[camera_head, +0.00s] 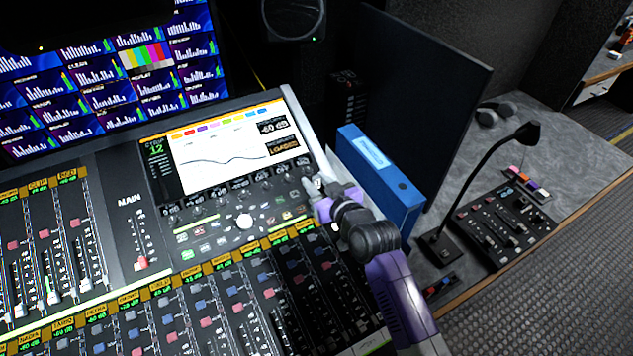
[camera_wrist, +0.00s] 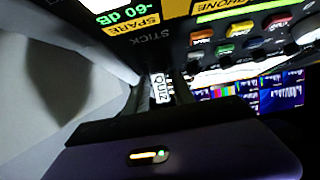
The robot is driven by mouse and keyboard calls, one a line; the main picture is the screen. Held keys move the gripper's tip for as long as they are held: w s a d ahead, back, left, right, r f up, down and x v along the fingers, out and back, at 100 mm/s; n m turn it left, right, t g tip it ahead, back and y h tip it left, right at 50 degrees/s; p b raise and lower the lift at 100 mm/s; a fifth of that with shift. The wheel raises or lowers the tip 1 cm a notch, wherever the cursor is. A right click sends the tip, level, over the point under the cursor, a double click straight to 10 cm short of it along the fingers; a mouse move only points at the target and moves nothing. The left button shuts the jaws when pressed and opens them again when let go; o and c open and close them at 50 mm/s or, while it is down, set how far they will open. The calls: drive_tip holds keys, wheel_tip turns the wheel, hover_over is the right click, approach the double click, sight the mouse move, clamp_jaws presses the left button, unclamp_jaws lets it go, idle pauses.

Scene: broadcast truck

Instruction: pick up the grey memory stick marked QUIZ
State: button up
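The memory stick marked QUIZ (camera_wrist: 160,89) shows in the wrist view as a small white label with dark letters, turned on its side. It sits at the mixing console's edge, near the printed word STICK. My gripper (camera_wrist: 164,88) has one finger on each side of it. Whether the fingers touch the stick or stand slightly apart, I cannot tell. Most of the stick's body is hidden between the fingers. In the head view my gripper (camera_head: 318,192) is at the console's right side, beside the lit screen panel, and the stick cannot be made out there.
The mixing console (camera_head: 126,222) with faders and buttons fills the left and middle. A blue binder (camera_head: 385,180) stands close to the right of my gripper, in front of a dark panel (camera_head: 430,95). A gooseneck microphone (camera_head: 480,175) and small control panel (camera_head: 502,222) are further right.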

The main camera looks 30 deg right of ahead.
clamp_jaws()
